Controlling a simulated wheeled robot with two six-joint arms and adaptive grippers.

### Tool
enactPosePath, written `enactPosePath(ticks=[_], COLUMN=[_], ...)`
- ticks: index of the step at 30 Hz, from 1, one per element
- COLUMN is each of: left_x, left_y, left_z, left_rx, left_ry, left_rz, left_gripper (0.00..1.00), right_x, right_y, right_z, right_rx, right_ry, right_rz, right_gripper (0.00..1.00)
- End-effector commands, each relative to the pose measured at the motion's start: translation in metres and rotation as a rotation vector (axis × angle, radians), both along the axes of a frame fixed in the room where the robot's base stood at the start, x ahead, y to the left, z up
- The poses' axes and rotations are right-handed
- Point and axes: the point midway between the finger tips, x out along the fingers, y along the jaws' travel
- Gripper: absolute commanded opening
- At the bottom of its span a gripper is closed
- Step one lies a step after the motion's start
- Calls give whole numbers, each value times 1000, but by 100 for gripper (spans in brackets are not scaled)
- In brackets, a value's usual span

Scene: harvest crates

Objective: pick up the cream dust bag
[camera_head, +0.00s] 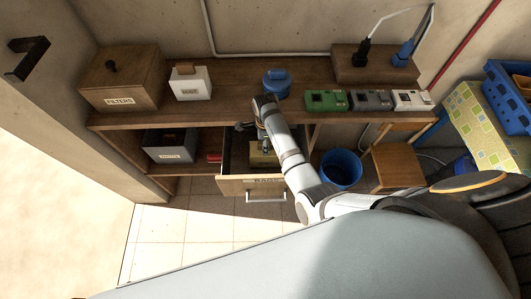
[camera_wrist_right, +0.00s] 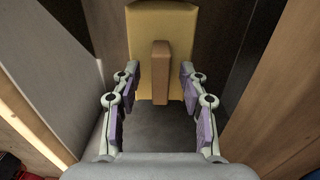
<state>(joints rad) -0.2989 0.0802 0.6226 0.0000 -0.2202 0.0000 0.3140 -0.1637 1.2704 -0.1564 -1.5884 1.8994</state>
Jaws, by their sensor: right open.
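The cream dust bag (camera_head: 262,158) looks like a yellowish flat block and lies inside the open drawer (camera_head: 265,184) under the wooden counter. In the right wrist view the bag (camera_wrist_right: 161,20) shows a brown upright tab (camera_wrist_right: 161,72) on its near face. My right gripper (camera_wrist_right: 160,76) is open, with its two fingers on either side of the tab and a gap on each side. In the head view my right arm reaches down into the drawer and hides part of the bag. My left gripper is not in view.
Drawer walls stand close on both sides of my right gripper. A blue bin (camera_head: 341,170) and a wooden stool (camera_head: 397,168) stand right of the drawer. A grey box (camera_head: 170,146) sits on the shelf to the left. A blue-lidded jar (camera_head: 277,84) stands on the counter above.

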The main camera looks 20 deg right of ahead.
Motion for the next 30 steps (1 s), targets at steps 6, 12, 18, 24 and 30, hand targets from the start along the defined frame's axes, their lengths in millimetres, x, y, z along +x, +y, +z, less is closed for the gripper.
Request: enactPosePath(ticks=[6, 12, 18, 24, 30], left_x=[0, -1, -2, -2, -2], left_y=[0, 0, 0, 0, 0], left_z=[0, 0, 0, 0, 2], left_rx=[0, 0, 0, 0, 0], left_ry=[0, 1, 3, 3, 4], left_rz=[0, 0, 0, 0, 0], left_gripper=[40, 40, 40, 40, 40], right_x=[0, 0, 0, 0, 0], right_y=[0, 0, 0, 0, 0], right_z=[-6, -6, -6, -6, -4], right_rx=[1, 1, 1, 1, 1], right_ry=[-1, 0, 0, 0, 0], right_rz=[0, 0, 0, 0, 0], right_gripper=[43, 26, 0, 0, 0])
